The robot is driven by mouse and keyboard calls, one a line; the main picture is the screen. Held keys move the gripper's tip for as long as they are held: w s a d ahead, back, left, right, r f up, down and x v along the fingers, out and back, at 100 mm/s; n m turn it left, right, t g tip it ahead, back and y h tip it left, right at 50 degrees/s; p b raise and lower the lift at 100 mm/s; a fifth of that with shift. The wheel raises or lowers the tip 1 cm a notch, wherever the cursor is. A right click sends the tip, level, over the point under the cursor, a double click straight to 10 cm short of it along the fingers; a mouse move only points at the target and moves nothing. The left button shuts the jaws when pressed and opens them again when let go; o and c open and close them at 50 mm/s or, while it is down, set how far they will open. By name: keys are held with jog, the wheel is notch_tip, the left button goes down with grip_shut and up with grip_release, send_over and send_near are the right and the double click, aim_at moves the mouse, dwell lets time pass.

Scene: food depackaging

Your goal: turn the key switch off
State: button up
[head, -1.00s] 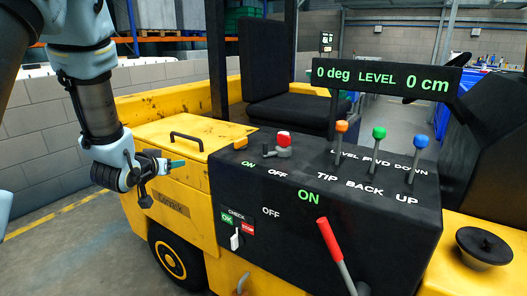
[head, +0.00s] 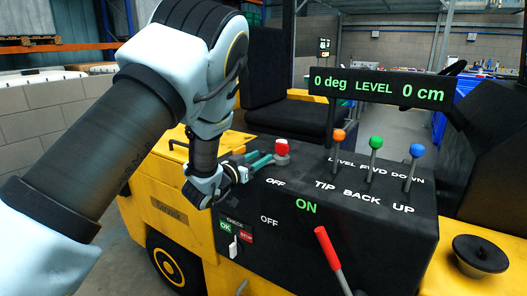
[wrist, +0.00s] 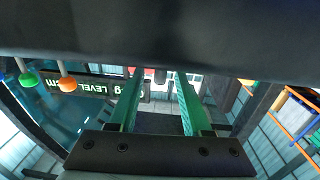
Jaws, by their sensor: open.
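The key switch, a red-topped knob (head: 281,146) on a grey base, stands on the black console (head: 370,232). The small OFF label is in front of it; my gripper hides the ON label. My gripper (head: 264,158) is open, its green fingers reaching from the left up to the switch's left side. I cannot tell whether they touch it. In the wrist view the two green fingers (wrist: 157,100) stand apart, with a red part (wrist: 133,70) partly visible beyond them under a dark edge.
Orange (head: 339,136), green (head: 376,142) and blue (head: 417,151) levers stand to the right. A red-handled lever (head: 327,247) leans at the front beside a lit ON. A white toggle (head: 234,246) sits at the console's left. A display (head: 380,88) spans the back.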

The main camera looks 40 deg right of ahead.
aim_at(275, 156)
jog(key=shift+x, duration=1.25)
jog(key=shift+c, duration=0.4)
grip_shut()
